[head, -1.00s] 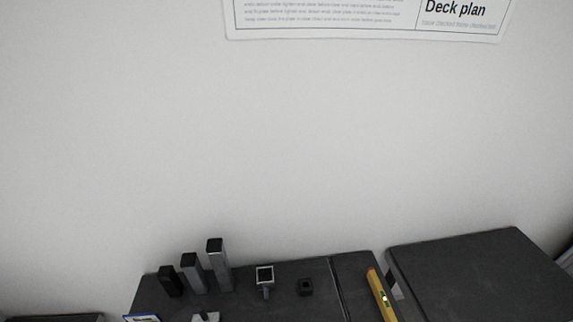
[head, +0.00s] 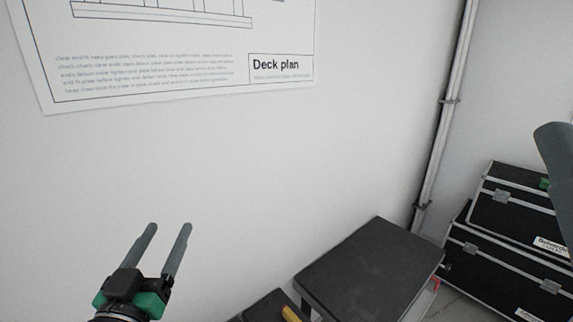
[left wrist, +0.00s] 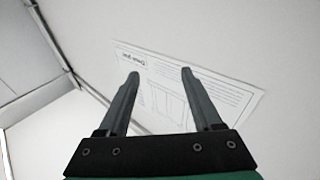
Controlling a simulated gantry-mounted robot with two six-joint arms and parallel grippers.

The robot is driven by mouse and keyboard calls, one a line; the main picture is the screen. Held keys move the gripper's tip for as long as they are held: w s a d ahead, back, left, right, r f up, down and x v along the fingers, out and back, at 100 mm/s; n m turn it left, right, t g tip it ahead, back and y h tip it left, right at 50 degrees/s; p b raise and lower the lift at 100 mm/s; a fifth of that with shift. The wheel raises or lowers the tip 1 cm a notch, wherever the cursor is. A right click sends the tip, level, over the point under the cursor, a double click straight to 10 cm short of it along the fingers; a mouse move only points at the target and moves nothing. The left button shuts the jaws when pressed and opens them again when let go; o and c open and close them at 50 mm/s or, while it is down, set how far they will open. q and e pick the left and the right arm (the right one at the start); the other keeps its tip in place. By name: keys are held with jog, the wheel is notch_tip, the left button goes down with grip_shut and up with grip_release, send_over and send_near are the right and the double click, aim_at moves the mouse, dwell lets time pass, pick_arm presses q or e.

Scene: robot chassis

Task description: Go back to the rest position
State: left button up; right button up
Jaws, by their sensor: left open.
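My left gripper (head: 169,232) is raised in front of the white wall at the lower left of the head view. Its two grey fingers stand apart, with nothing between them. In the left wrist view the same gripper (left wrist: 159,76) is open and empty, with the wall and its poster behind it. A grey rounded shape (head: 556,170) shows at the right edge of the head view; I cannot tell whether it is part of my right arm.
A dark flat-topped table (head: 370,262) stands at lower centre, with a yellow tool (head: 292,314) beside it. Black cases (head: 510,262) are stacked at the right. A pipe (head: 442,120) runs down the wall. A deck plan poster (head: 200,85) hangs above; it also shows in the left wrist view (left wrist: 215,92).

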pick_arm(q)
jog(key=s+d+r+t+h, duration=0.1)
jog(key=s+r+t, duration=0.3)
jog(key=s+r, duration=0.4)
jog(key=s+d+r+m+t+h, duration=0.1)
jog(key=s+d+r+t, duration=0.1)
jog(key=s+r, duration=0.7)
notch_tip(320, 180, up, 4)
jog(key=shift+d+r+m+t+h, duration=0.3)
jog(key=shift+d+t, duration=0.1)
jog(key=shift+t, duration=0.5)
jog(key=shift+f, duration=0.1)
